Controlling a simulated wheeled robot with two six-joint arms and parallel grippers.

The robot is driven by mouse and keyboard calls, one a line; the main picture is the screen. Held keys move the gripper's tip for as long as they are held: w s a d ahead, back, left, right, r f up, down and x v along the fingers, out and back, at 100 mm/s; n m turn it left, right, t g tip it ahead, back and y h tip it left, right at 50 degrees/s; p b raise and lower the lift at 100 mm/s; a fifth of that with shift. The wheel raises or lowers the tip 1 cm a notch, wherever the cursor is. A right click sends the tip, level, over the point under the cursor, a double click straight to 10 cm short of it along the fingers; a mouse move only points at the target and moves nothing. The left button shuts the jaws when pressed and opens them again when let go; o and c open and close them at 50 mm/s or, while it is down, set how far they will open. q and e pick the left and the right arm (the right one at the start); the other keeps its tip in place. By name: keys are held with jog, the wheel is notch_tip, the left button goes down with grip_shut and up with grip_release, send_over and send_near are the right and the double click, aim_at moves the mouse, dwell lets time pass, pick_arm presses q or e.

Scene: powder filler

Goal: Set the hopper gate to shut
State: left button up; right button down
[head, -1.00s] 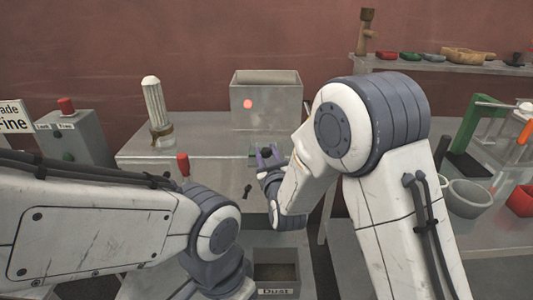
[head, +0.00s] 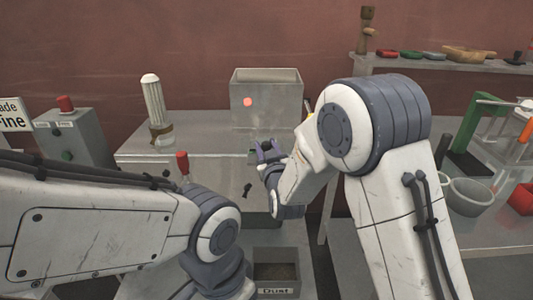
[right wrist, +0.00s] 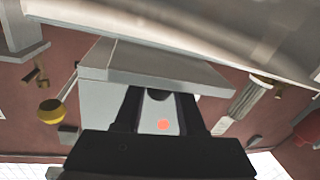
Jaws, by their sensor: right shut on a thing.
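The grey hopper (head: 266,100) is a box with a red dot on its front, standing on the metal bench. It also shows at close range in the wrist view (right wrist: 105,58). My right gripper (head: 267,150) is just below and in front of the hopper, shut on a dark round knob (right wrist: 158,94), taken to be the gate's knob. The knob sits between both fingers in the wrist view. The gate's plate is largely hidden, and I cannot tell how far it is open. My left arm crosses the lower left; its gripper is not in view.
A ribbed pale column (head: 155,103) and a red-tipped lever (head: 183,163) stand left of the hopper. A grey box with a red button (head: 66,103) is at far left. A dust bin (head: 276,257) sits below. Bowls (head: 472,194) are at right.

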jog(key=shift+w+r, duration=0.1)
jog(key=shift+w, duration=0.1)
jog(key=c, duration=0.5)
grip_release()
jog(key=s, duration=0.3)
jog(key=s+d+b, duration=0.1)
jog(key=s, duration=0.3)
jog(key=s+d, duration=0.1)
jog(key=s, duration=0.2)
jog(key=shift+s+b, duration=0.2)
jog(key=shift+b, duration=0.15)
